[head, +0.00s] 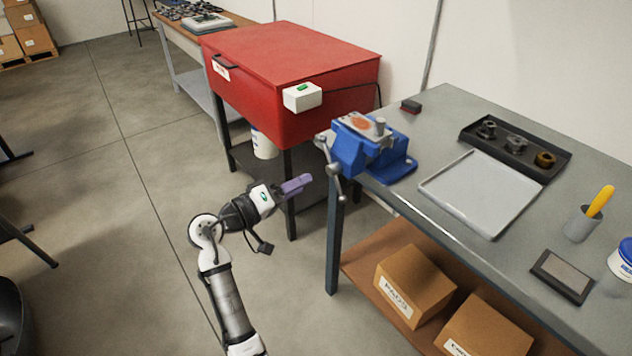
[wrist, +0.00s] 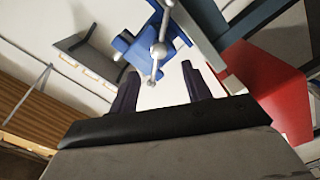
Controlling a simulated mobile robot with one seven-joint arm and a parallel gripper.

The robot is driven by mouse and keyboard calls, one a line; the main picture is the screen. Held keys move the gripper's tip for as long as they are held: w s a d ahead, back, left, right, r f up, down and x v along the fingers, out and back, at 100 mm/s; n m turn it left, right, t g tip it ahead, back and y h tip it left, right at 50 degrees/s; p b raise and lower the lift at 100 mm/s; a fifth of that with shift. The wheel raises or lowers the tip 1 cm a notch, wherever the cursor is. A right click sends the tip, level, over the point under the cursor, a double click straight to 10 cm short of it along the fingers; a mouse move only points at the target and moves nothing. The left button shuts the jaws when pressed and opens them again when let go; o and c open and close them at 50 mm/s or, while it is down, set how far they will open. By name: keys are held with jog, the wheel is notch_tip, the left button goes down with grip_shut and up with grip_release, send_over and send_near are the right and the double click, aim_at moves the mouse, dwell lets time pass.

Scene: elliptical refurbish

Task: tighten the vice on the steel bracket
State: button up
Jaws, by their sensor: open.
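The blue vice (head: 362,152) is mounted at the near left corner of the grey workbench. Its steel handle bar (head: 335,168) hangs down at the left side, slanted, with a ball at its lower end. A grey piece with a rust-orange patch (head: 358,123) shows at the top of the vice; I cannot tell if it is the steel bracket or how firmly it is held. My gripper (head: 305,181) is open and empty, left of the handle and apart from it. In the wrist view, the vice (wrist: 180,42) and handle (wrist: 158,51) appear ahead, beyond my two fingers (wrist: 160,72).
A red cabinet (head: 290,65) with a white box (head: 302,97) stands behind my gripper. The workbench (head: 440,125) holds a grey tray (head: 430,187), a black parts tray (head: 480,147) and a cup (head: 581,224). Cartons (head: 415,283) sit on the lower shelf.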

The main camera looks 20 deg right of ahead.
jog(key=b+v, duration=0.1)
jog(key=v, duration=0.4)
jog(key=shift+s+a, duration=0.1)
jog(key=shift+a, duration=0.15)
